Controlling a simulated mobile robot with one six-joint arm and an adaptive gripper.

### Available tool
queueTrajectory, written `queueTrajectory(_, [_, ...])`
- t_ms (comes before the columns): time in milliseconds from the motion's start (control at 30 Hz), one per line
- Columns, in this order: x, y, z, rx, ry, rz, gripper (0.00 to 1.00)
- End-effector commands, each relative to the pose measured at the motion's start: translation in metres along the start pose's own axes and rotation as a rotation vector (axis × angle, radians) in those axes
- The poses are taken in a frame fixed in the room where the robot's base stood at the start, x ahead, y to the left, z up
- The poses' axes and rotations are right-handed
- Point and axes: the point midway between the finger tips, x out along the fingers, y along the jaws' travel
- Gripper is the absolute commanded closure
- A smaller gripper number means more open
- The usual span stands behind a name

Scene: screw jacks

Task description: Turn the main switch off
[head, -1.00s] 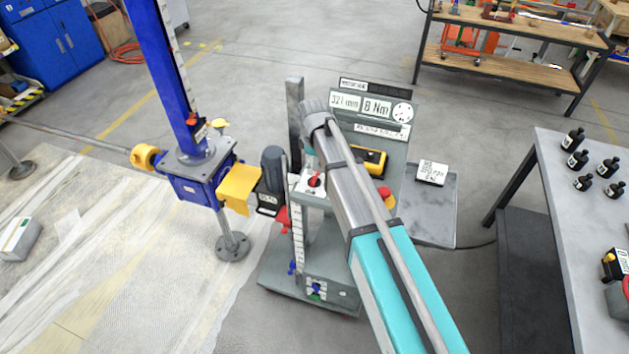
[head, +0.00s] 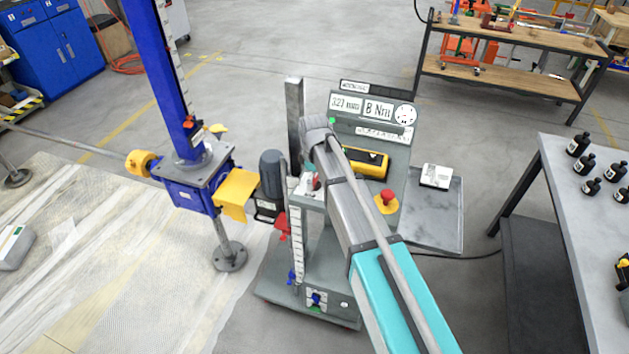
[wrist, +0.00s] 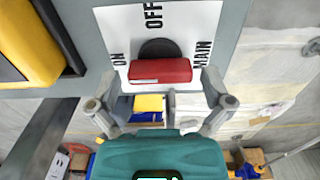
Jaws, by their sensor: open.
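The main switch (wrist: 160,71) is a red handle on a dark round base, on a white plate (wrist: 204,18) marked ON, OFF and MAIN in the wrist view. The handle lies crosswise in that view; which mark it points to is unclear. In the head view the switch (head: 315,181) is a small red piece on top of the grey stand, partly hidden by my arm. My gripper (wrist: 161,104) is open, with one finger to each side of the red handle and a gap on both sides. Its fingertips are not clear in the head view.
A grey panel with readouts (head: 362,106) stands behind the switch. A yellow device (head: 372,161) and a red stop button on a yellow base (head: 387,198) are close to my arm. A blue screw jack (head: 190,180) stands left. A table with black bottles (head: 579,143) is right.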

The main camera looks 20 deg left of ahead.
Motion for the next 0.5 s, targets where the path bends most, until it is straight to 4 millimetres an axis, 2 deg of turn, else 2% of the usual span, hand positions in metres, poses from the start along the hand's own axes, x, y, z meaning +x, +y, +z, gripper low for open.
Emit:
queueTrajectory(233, [-0.0001,0.0,0.0,0.0,0.0,0.0,0.0])
queueTrajectory(267, [-0.0001,0.0,0.0,0.0,0.0,0.0,0.04])
queueTrajectory(500, [-0.0001,0.0,0.0001,0.0,0.0,0.0,0.48])
